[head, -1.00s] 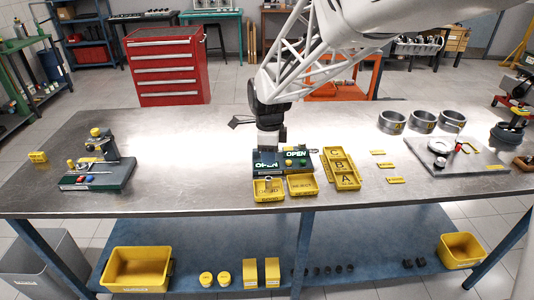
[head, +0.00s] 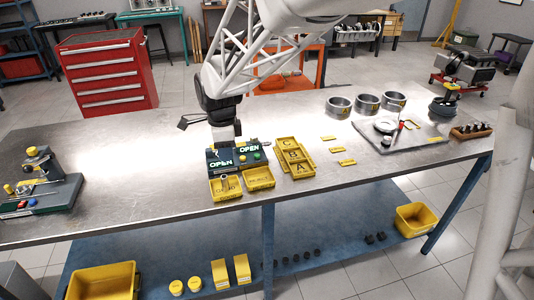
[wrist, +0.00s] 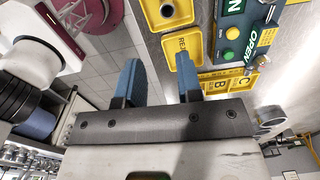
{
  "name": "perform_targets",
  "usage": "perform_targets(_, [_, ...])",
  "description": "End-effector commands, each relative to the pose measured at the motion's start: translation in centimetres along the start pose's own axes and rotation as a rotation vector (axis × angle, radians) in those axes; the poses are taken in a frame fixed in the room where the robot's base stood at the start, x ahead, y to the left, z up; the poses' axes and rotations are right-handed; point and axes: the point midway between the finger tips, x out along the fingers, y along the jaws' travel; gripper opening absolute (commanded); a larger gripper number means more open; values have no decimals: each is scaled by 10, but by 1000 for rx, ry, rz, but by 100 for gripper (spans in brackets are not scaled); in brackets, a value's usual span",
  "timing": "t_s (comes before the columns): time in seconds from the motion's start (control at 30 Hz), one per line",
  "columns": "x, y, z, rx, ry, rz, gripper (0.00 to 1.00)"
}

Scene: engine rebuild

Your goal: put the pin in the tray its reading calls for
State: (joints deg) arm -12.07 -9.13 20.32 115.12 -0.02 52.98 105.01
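A small grey pin (head: 225,181) stands upright in the left yellow tray (head: 226,197), whose label seems to read GOOD. In the wrist view the pin (wrist: 167,9) shows end-on inside that tray (wrist: 189,17). A second yellow tray (head: 259,185) to its right looks empty; its label begins with RE, the rest unclear. My gripper (wrist: 160,72) is open, with nothing between its two blue fingers. In the head view my gripper (head: 223,142) is over the back of the dark unit with two green OPEN displays (head: 221,163), behind the trays.
Yellow bins lettered A, B and C (head: 296,166) stand right of the unit. A gauge stand (head: 40,180) is at the left. Three metal rings (head: 367,102) and a grey plate (head: 402,137) with tools lie at the right. The bench (head: 130,160) is clear between stand and unit.

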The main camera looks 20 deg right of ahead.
Motion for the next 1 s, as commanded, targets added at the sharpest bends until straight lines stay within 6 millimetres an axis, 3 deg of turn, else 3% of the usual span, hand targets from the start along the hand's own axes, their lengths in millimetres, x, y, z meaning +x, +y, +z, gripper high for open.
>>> perform_targets(0.17, [-22,28,-22,-168,-3,-28,33])
perform_targets(0.57, [-64,121,-80,-708,25,-103,33])
perform_targets(1.0, [-76,229,-127,-1306,116,-161,33])
